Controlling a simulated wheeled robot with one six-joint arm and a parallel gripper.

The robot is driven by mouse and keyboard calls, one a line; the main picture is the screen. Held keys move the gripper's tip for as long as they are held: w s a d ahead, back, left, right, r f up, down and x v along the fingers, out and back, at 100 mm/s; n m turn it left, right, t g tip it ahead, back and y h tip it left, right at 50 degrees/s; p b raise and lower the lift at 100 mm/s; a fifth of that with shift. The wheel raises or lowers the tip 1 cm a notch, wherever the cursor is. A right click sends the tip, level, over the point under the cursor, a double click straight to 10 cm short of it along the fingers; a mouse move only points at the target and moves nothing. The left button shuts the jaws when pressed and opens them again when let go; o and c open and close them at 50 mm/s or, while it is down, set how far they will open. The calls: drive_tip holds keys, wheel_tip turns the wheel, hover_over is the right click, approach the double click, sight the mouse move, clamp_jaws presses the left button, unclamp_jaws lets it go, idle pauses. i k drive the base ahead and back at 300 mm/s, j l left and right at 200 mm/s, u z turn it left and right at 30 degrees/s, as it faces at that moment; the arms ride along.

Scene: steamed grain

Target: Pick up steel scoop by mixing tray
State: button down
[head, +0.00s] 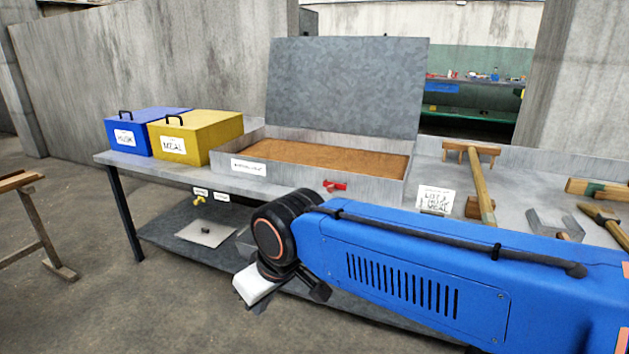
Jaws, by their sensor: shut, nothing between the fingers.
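The mixing tray (384,188) is a shallow grey metal box with a label, holding a level bed of brown grain, with a raised grey panel behind it. To its right on the bench lies a grey, angular metal piece (540,222), which may be the steel scoop; my blue arm partly covers that area, so I cannot tell for sure. My gripper (262,290) is partly seen at the end of the arm, in front of the bench, below the tray and well apart from the metal piece. It is shut and empty.
A blue bin (128,135) and a yellow bin (205,132) stand left of the tray. A wooden rake (478,185), a label card (434,199) and wooden-handled tools (597,190) lie to its right. A lower shelf (165,232) runs underneath. The floor at left is open beside a wooden stand (38,225).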

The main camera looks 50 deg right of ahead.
sight(560, 235)
drive_tip(key=z, duration=3.2)
